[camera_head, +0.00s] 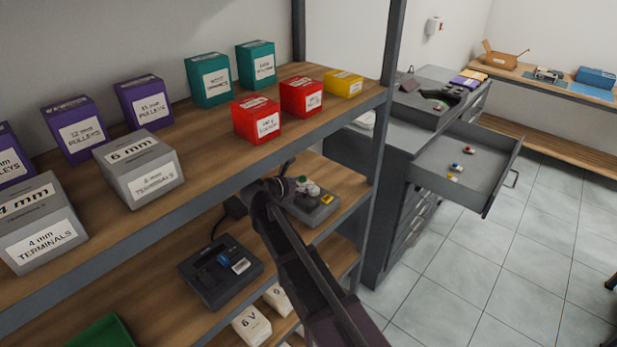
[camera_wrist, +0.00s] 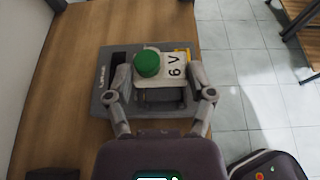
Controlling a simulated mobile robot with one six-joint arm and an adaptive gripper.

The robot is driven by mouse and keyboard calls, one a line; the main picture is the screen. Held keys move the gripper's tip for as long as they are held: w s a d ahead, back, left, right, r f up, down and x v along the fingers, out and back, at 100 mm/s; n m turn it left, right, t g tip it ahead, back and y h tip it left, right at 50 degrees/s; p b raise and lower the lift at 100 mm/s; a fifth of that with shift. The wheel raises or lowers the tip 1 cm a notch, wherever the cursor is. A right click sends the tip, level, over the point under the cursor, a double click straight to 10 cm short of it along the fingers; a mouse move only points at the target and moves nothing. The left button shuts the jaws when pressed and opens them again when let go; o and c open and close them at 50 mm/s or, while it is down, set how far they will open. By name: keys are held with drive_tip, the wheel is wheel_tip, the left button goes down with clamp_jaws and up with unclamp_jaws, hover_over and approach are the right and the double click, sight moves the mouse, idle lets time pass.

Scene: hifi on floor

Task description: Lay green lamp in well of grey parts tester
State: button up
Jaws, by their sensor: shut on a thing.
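The green lamp has a green dome (camera_wrist: 147,64) on a white body marked "6 V" (camera_wrist: 174,66). It also shows small in the head view (camera_head: 307,187). My gripper (camera_wrist: 160,80) is shut on the lamp, one finger on each side of the white body. The grey parts tester (camera_wrist: 103,104) lies directly beneath on the middle shelf; it also shows in the head view (camera_head: 318,213), partly behind my arm. The lamp and fingers hide much of its top, and I cannot tell whether the lamp touches the well or hangs just above it.
A dark device with a blue part (camera_head: 220,270) sits on the same shelf, left of my arm. White boxes (camera_head: 251,326) stand below. The upper shelf (camera_head: 215,165) holds several cartons. A shelf post (camera_head: 384,120) and an open drawer (camera_head: 470,165) are to the right.

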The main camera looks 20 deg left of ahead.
sight(303, 208)
drive_tip(key=shift+w+d, duration=0.1)
drive_tip(key=shift+w, duration=0.1)
idle(0.3)
drive_tip(key=shift+f, duration=0.2)
drive_tip(key=shift+f+b, duration=2.7)
drive_tip(key=shift+b, duration=0.25)
drive_tip(key=shift+f+b, duration=0.45)
idle(0.4)
idle(0.3)
drive_tip(key=o, duration=1)
drive_tip(key=shift+c, duration=0.2)
drive_tip(key=shift+r, duration=0.15)
